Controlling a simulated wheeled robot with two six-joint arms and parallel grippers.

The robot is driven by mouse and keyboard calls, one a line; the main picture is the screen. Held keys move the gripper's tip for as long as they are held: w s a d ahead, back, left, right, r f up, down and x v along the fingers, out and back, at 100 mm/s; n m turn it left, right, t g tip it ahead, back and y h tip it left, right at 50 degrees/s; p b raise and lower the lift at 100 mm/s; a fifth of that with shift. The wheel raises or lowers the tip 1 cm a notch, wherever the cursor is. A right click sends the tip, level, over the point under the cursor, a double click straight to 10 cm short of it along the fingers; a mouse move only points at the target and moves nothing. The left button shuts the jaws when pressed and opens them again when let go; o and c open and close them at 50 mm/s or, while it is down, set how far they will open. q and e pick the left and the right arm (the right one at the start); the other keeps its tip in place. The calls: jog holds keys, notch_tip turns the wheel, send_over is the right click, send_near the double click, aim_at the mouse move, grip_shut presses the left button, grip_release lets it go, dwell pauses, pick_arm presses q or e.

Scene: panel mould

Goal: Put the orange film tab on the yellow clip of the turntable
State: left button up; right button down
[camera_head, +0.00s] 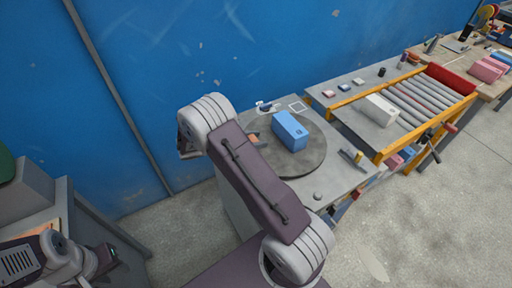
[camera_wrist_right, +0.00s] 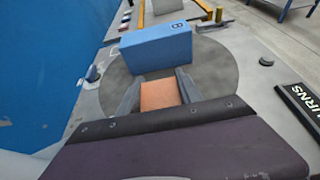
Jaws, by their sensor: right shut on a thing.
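The orange film tab (camera_wrist_right: 160,95) sits between the two fingers of my right gripper (camera_wrist_right: 159,80), which is shut on it. A small bit of orange (camera_head: 253,138) also shows beside my right arm in the head view, where the arm hides most of that gripper. They are over the near part of the dark round turntable (camera_wrist_right: 215,70), which also shows in the head view (camera_head: 312,158). I cannot make out a yellow clip on the turntable. My left gripper (camera_head: 103,262) is low at the left, away from the turntable; its finger opening is unclear.
A blue block (camera_head: 290,130) stands on the turntable, just beyond the tab in the wrist view (camera_wrist_right: 156,48). A yellow-framed roller conveyor (camera_head: 425,95) stands to the right. The blue wall (camera_head: 150,90) is behind.

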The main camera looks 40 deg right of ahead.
notch_tip(320, 180, down, 4)
jog(key=shift+w, duration=0.1)
jog(key=shift+f, duration=0.1)
jog(key=c, duration=0.8)
grip_release()
